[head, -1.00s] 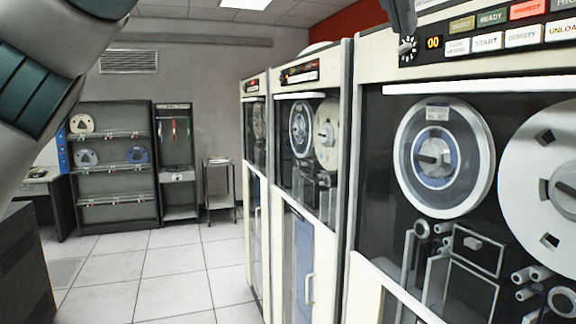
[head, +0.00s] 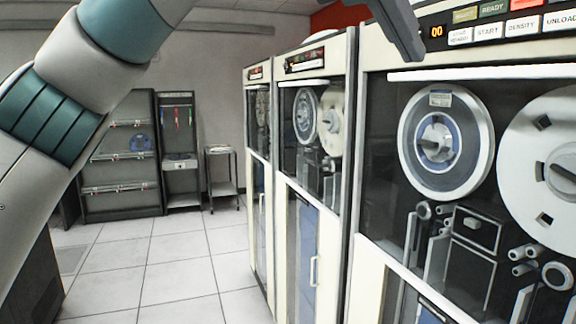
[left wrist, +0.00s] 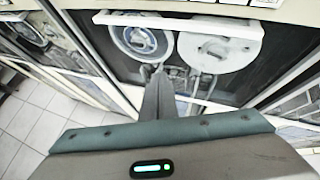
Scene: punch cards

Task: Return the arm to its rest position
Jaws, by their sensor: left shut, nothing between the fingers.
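My left arm (head: 70,95) crosses the upper left of the head view, large and close. My left gripper (head: 410,45) shows at the top of the head view, just left of the button row on the nearest tape drive. Its fingers are together with nothing between them. In the left wrist view the gripper's fingers (left wrist: 160,95) point away toward the front of a tape drive with two reels. I cannot tell whether the fingers touch the drive. My right gripper is in neither current view.
The nearest tape drive (head: 385,250) fills the right side, with a blue-grey reel (head: 446,140) and a white reel (head: 555,165). More drives stand in a row behind it. Shelves (head: 122,185) and a small cart (head: 222,180) stand at the back. The tiled floor (head: 180,260) between is clear.

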